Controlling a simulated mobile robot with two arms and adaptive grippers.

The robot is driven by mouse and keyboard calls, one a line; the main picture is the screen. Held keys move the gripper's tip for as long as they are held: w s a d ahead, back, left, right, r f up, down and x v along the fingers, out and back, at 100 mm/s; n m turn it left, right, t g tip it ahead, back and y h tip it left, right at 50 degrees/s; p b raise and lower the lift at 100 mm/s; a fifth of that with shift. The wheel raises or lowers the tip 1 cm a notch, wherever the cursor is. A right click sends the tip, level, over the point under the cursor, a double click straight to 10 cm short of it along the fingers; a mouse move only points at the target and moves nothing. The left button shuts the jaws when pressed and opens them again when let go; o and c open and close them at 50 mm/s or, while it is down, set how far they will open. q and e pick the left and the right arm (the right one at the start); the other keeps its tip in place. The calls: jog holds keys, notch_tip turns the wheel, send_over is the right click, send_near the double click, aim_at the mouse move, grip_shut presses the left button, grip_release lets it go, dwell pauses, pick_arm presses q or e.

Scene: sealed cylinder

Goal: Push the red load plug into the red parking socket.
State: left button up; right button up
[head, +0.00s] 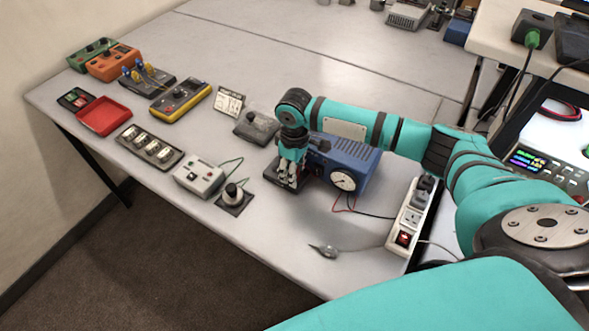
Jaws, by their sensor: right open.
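My right gripper (287,174) points down over a small dark base (272,177) just left of the blue box with a round gauge (343,181). It is open, and its fingers hide most of what stands on that base. I cannot make out the red load plug or the red parking socket; they may be behind the fingers or too small to tell. A red and a black lead (352,208) lie on the table in front of the blue box. My left gripper is not in view.
A white power strip (409,217) lies at the table's right edge. A grey box (200,178) and a round knob on a dark base (233,197) stand to the left. A small grey pointed object (325,251) lies in front. The front middle of the table is clear.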

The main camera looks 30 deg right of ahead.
notch_tip(320, 180, up, 12)
dwell(0.5)
dwell(0.5)
